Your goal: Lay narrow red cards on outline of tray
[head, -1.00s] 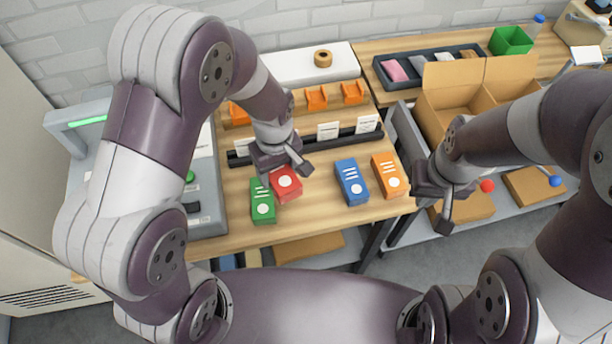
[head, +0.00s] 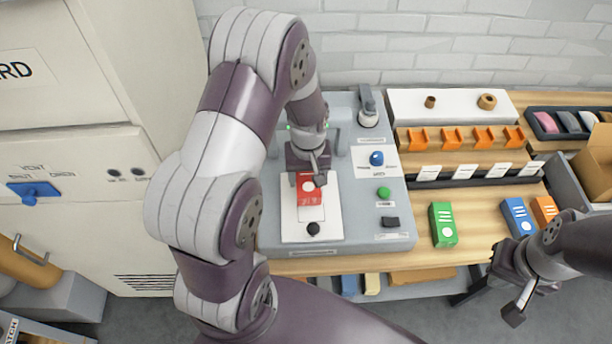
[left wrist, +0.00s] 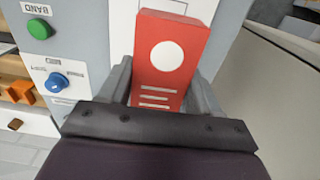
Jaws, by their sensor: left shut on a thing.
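A red card pack (head: 309,190) with a white circle and lines is between the fingers of my left gripper (head: 308,176), which is shut on it. The left wrist view shows the pack (left wrist: 168,62) gripped from both sides. It is over the white tray (head: 327,226) of the grey machine, within whose area a thin outline (head: 311,213) partly shows. I cannot tell whether the pack touches the tray. My right gripper (head: 513,290) is empty, off the bench's front edge; its finger opening is unclear.
The grey machine (head: 398,220) carries a green button (head: 383,193), a blue knob (head: 376,158) and a black switch (head: 390,222). Green (head: 443,225), blue (head: 519,217) and orange (head: 545,211) packs stand on the bench to the right.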

